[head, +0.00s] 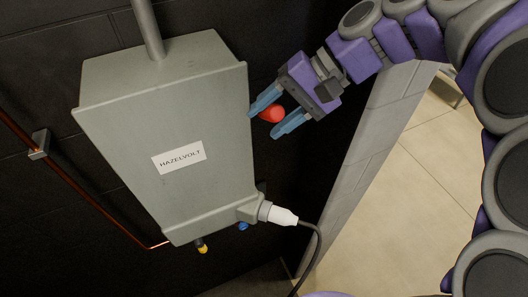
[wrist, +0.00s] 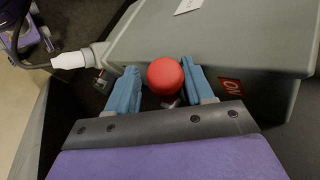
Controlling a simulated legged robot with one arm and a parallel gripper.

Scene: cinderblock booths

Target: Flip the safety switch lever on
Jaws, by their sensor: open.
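The safety switch is a grey box (head: 165,130) labelled HAZELVOLT, mounted on a dark wall. Its lever has a red knob (head: 272,113) at the box's right side in the head view. My gripper (head: 265,117) is open beside that side, with its blue fingers on either side of the red knob. In the wrist view the red knob (wrist: 166,76) lies between the two blue fingers (wrist: 163,90), with small gaps visible. A red ON label (wrist: 231,86) shows to the right of the fingers. The lever's shaft is mostly hidden below the knob.
A white plug (head: 282,215) with a dark cable sits at the box's lower right. A conduit (head: 148,30) rises from the box top. A copper pipe (head: 75,178) runs along the wall at left. A grey block wall (head: 372,130) edges the booth, with tiled floor beyond.

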